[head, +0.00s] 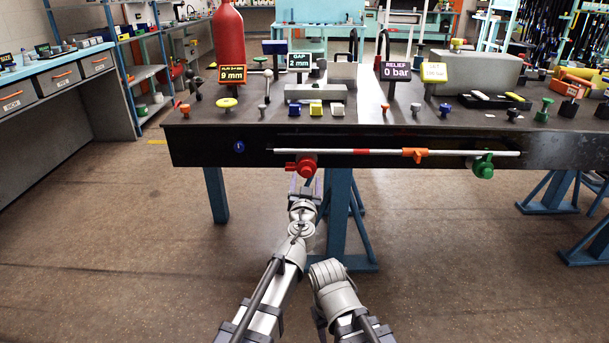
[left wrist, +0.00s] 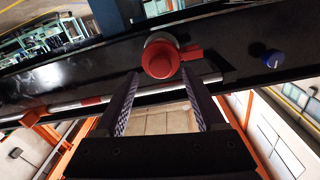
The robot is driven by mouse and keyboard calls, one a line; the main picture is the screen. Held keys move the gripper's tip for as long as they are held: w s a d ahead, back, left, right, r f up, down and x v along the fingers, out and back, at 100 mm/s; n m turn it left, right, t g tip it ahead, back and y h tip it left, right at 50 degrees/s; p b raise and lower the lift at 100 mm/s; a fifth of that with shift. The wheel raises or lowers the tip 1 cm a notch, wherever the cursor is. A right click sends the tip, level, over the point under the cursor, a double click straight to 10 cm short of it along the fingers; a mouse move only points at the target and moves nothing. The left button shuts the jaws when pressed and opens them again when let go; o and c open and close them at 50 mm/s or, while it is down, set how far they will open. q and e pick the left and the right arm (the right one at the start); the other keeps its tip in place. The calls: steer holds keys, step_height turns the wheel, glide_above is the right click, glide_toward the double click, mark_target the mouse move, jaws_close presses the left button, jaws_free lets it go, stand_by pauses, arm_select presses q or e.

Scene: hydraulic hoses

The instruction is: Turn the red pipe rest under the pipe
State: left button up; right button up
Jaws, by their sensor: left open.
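The red pipe rest (head: 304,166) is on the front face of the dark bench, at the left part of the white pipe (head: 370,152). Its round body sits just below the pipe and its short lever points left. In the left wrist view, which looks upside down, the red rest (left wrist: 160,60) shows just beyond the fingertips, its lever pointing right. My left gripper (head: 306,184) is open and empty, just below and in front of the rest. Its fingers (left wrist: 160,84) stand apart, with no visible grip on the rest. My right gripper is not visible, only a folded arm link.
A green rest (head: 483,166) is under the pipe's right end, and an orange fitting (head: 415,153) is on the pipe. A blue knob (head: 239,147) is left of the pipe. Several knobs and signs crowd the bench top (head: 375,125). The floor in front is clear.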

mark_target(306, 174)
arm_select(q)
steer(key=w, duration=0.3)
steer(key=shift+w, duration=0.35)
jaws_close()
